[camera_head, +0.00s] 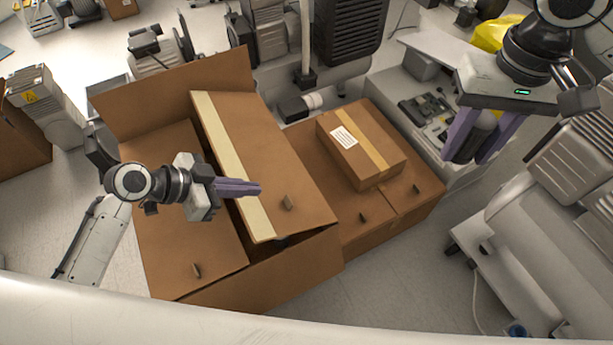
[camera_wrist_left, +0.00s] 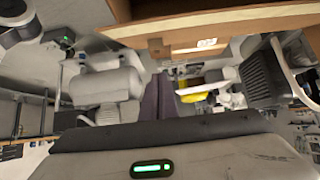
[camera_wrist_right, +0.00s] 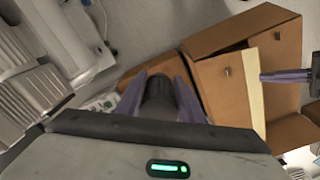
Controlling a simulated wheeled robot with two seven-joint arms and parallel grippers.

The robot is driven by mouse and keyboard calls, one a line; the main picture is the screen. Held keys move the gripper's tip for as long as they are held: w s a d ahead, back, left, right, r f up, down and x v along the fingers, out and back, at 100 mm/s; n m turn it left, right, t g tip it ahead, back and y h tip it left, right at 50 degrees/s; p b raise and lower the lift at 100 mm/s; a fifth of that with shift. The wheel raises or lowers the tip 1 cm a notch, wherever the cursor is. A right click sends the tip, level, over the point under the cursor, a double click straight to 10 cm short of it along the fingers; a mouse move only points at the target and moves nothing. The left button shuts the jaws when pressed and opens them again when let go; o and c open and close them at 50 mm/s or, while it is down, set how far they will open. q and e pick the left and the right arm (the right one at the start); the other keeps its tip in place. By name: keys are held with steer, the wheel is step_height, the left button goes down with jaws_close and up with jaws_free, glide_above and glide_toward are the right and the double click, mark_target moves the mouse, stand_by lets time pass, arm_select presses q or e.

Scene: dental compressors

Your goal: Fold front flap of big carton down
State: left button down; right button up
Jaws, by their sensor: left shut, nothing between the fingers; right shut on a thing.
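The big brown carton (camera_head: 165,160) stands at centre-left in the head view. Its back flap (camera_head: 180,85) stands up. A left panel (camera_head: 180,205) and a right panel with a pale tape strip (camera_head: 265,165) lie over the top, with a dark gap between them. The front panel (camera_head: 265,275) slopes along the near side; I cannot tell flap from wall there. My left gripper (camera_head: 258,188) is shut and empty above the taped panel. My right gripper (camera_head: 485,150) is shut on a dark cylinder (camera_wrist_right: 158,95), held well right of the carton.
A lower carton (camera_head: 365,225) adjoins the big one on the right, with a small taped box (camera_head: 360,145) on it. White machines stand to the right (camera_head: 535,235) and behind (camera_head: 345,40). Clear floor (camera_head: 390,290) lies at front right.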

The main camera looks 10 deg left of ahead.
arm_select(q)
steer(key=b+x, duration=0.1)
steer(key=x, duration=0.8)
steer(key=shift+s+d, duration=0.15)
steer(key=shift+s, duration=0.05)
arm_select(e)
steer(key=shift+s+f, duration=0.3)
steer(key=shift+f, duration=0.15)
arm_select(q)
steer(key=f, duration=0.2)
steer(key=a+f, duration=0.1)
steer(key=shift+s+f, duration=0.1)
steer(key=shift+s, duration=0.2)
arm_select(e)
steer(key=shift+f, duration=0.2)
arm_select(q)
steer(key=shift+s+a+f, duration=0.1)
steer(key=shift+a+f, duration=0.05)
steer(key=shift+f, duration=0.25)
